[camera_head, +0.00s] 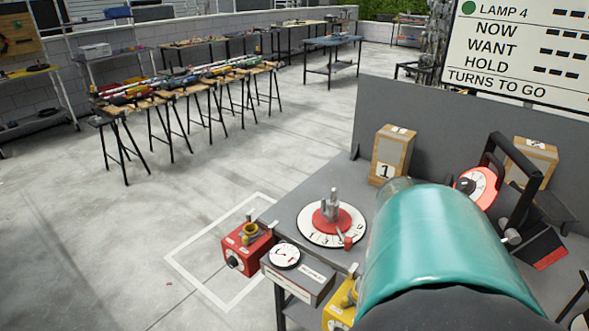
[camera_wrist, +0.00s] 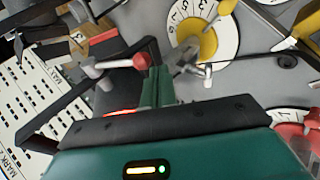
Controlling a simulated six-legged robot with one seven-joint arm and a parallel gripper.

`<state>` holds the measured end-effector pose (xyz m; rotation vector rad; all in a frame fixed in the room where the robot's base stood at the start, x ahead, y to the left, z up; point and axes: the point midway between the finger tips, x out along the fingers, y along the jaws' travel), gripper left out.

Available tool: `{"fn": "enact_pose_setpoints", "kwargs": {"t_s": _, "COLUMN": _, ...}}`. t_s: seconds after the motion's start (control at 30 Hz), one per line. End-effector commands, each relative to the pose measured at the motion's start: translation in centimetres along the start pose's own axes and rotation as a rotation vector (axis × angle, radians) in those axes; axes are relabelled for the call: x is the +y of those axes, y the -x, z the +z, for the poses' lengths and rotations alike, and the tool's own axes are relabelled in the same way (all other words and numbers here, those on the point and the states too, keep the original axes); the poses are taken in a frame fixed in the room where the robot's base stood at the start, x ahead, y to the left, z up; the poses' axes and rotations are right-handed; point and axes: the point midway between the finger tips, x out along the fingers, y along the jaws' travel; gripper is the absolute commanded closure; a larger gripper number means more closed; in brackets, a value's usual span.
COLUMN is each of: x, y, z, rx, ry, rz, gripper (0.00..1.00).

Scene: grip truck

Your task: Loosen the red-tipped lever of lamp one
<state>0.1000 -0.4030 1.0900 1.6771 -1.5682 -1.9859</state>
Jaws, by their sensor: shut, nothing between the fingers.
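A lever with a silver shaft and a red tip (camera_wrist: 141,62) shows in the wrist view, beside the black yoke of a lamp. My gripper (camera_wrist: 159,78) is shut and empty, its narrow green fingers right beside the red tip; I cannot tell whether they touch it. In the head view the black lamp yoke (camera_head: 522,190) stands at the right of the bench, with a silver fitting (camera_head: 512,237) on its side. My teal arm hides my gripper and much of the lamp there. No number shows on this lamp, so I cannot tell which one it is.
A box marked 1 (camera_head: 388,158) stands by the grey back panel (camera_head: 440,125). A red-centred dial (camera_head: 331,222) with an upright post sits on the bench. A yellow-centred dial (camera_wrist: 212,22) is just beyond my fingers.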

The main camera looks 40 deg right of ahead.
Motion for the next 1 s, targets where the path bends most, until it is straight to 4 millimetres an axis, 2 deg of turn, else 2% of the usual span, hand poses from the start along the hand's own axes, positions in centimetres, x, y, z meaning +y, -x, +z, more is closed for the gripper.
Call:
{"fn": "enact_pose_setpoints", "kwargs": {"t_s": 0.67, "x": 1.3, "y": 1.1, "z": -0.3, "rx": -0.001, "ry": -0.001, "rz": 0.001, "gripper": 1.0}}
{"fn": "enact_pose_setpoints", "kwargs": {"t_s": 1.0, "x": 1.2, "y": 2.2, "z": -2.5, "rx": 0.002, "ry": 0.001, "rz": 0.0, "gripper": 1.0}}
